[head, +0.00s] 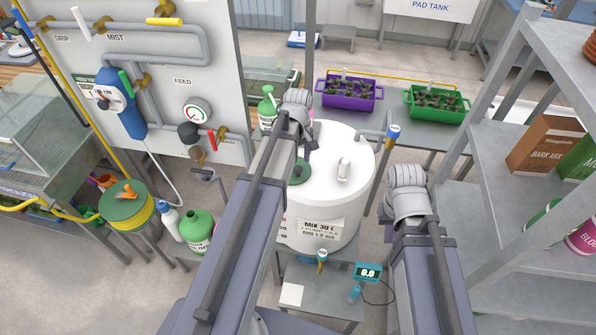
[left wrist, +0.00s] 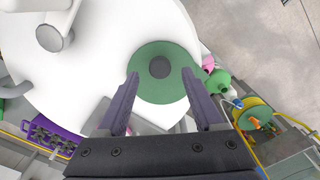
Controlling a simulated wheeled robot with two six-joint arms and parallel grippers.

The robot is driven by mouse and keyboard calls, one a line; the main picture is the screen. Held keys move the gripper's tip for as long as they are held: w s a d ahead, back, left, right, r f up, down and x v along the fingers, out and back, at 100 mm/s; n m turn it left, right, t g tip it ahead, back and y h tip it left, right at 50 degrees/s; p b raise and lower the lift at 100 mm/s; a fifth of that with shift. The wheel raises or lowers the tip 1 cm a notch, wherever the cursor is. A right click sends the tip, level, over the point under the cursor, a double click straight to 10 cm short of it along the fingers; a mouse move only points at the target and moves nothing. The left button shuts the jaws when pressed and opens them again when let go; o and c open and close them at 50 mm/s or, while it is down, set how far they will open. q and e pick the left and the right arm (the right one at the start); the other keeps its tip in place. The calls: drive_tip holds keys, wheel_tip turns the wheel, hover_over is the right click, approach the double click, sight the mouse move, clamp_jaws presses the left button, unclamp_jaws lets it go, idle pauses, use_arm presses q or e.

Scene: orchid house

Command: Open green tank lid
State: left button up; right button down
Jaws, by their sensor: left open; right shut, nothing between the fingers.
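The green tank lid (head: 301,172) is a round disc on top of the white tank (head: 345,165), marked MIX 30 L. My left arm hides part of it in the head view. In the left wrist view the lid (left wrist: 162,92) lies flat, with a dark round knob (left wrist: 160,67) at its middle. My left gripper (left wrist: 160,74) is open above the lid, its fingertips on either side of the knob, with nothing held. Contact cannot be judged. My right gripper (head: 388,233) is shut and empty, right of the tank, mostly hidden behind its wrist.
A white fitting (head: 344,168) stands on the tank top. A pipe with a blue-capped valve (head: 393,132) is at its right. Purple (head: 348,92) and green (head: 436,104) planters stand behind. The valve panel (head: 160,70) is left, grey shelves (head: 540,130) right.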

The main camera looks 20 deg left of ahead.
use_arm(q)
drive_tip(key=shift+f+b, duration=0.85)
drive_tip(key=shift+f, duration=0.55)
use_arm(e)
wheel_tip(320, 180, down, 3)
drive_tip(key=shift+r, duration=0.2)
use_arm(q)
drive_tip(key=shift+r, duration=0.1)
clamp_jaws()
